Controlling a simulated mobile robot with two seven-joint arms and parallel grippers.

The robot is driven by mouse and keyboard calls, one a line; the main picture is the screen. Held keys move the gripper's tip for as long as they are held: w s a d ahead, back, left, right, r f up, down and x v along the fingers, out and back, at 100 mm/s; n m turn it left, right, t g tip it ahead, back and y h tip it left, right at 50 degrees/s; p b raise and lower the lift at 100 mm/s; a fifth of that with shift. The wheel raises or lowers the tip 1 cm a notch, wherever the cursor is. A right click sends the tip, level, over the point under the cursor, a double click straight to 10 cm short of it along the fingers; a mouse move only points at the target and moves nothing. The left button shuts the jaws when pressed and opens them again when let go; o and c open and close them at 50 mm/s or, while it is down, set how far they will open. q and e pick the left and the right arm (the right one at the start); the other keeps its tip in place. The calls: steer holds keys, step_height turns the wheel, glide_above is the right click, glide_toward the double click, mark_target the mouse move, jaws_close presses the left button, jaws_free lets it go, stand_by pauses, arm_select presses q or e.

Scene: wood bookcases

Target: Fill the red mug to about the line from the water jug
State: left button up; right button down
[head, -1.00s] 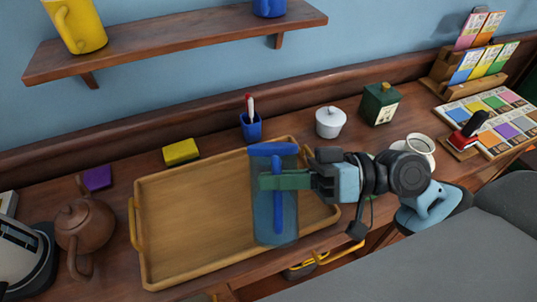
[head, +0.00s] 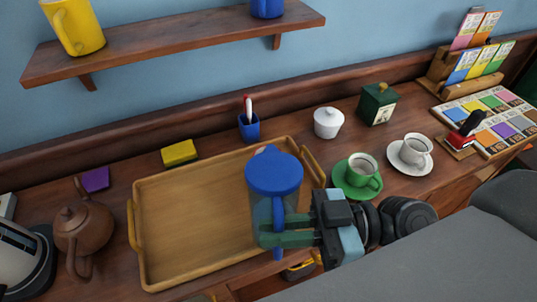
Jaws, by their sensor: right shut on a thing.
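My right gripper (head: 272,232) is shut on the blue handle of the water jug (head: 262,207). The jug is a clear bluish pitcher with a round blue lid, whose top now faces the camera. It is held in front of the right part of the wooden tray; I cannot tell how high it is or where its water level lies. A yellow mug (head: 73,25) and a blue mug (head: 268,8), cut by the top edge, stand on the wall shelf. My left gripper is out of view.
The wooden tray (head: 148,262) is otherwise bare. A green cup (head: 361,170) and a white cup (head: 415,148) on saucers stand to its right. A brown teapot (head: 82,228) and kettle (head: 18,262) stand left. A white lidded pot (head: 328,123) and blue pen cup (head: 249,128) stand behind.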

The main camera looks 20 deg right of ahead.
mark_target(281, 229)
steer(key=shift+s+a+f+n, duration=0.1)
steer(key=shift+s+f+n, duration=0.3)
steer(key=shift+f+n, duration=0.25)
steer(key=shift+s+f+n, duration=0.1)
steer(key=shift+f+n, duration=0.1)
steer(key=shift+n, duration=0.05)
steer(key=shift+r+p, duration=1.25)
steer(key=shift+r, duration=1.25)
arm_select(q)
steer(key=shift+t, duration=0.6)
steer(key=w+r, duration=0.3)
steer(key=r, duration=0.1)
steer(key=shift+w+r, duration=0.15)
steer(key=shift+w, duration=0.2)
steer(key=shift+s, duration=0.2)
